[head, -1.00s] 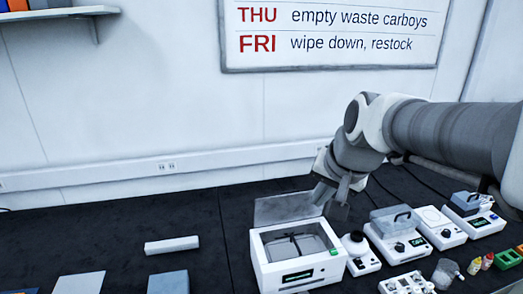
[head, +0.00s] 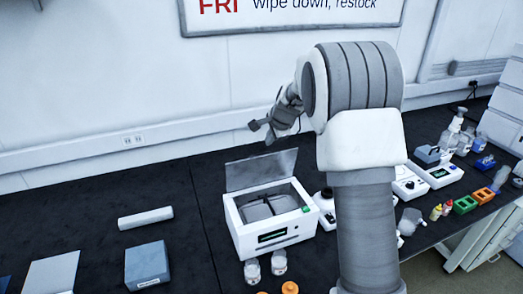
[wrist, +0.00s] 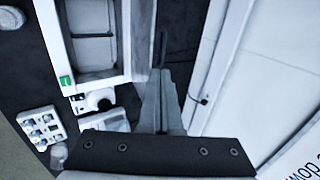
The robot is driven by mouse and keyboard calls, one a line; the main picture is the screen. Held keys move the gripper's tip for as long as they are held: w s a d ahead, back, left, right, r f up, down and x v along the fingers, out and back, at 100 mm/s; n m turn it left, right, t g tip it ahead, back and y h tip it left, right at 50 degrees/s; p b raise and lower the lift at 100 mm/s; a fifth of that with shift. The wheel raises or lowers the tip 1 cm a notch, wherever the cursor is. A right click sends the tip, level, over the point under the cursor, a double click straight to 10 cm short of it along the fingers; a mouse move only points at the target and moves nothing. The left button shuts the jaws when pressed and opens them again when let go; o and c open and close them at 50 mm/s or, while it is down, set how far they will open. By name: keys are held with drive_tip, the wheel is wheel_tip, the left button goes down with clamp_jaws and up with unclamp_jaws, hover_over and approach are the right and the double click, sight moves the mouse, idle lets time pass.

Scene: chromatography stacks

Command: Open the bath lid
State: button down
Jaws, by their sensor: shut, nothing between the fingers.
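The bath (head: 272,238) appears to be the white box with a small display and a green button. Its grey see-through lid (head: 262,170) stands raised along the back edge, leaning back, and the grey interior is open from above. The bath also shows at the upper left in the wrist view (wrist: 124,72). My gripper (head: 256,128) is above and behind the raised lid, apart from it and near the wall. Its fingers are shut and empty, and they show in the middle of the wrist view (wrist: 162,75).
Several small white instruments (head: 410,183) stand to the right, partly hidden by my arm. Small jars (head: 252,271) stand in front of the bath. A white bar (head: 145,218) and a blue-grey block (head: 147,264) lie to the left. The dark bench between is clear.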

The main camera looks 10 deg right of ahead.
drive_tip(key=p, duration=0.2)
hover_over(263, 165)
drive_tip(key=f, duration=0.5)
drive_tip(key=w+f, duration=0.1)
drive_tip(key=f, duration=0.2)
drive_tip(key=shift+f, duration=0.25)
drive_tip(key=w, duration=0.3)
drive_tip(key=w+a, duration=0.1)
drive_tip(key=w, duration=0.1)
drive_tip(key=shift+w+f, duration=0.15)
drive_tip(key=shift+w, duration=0.05)
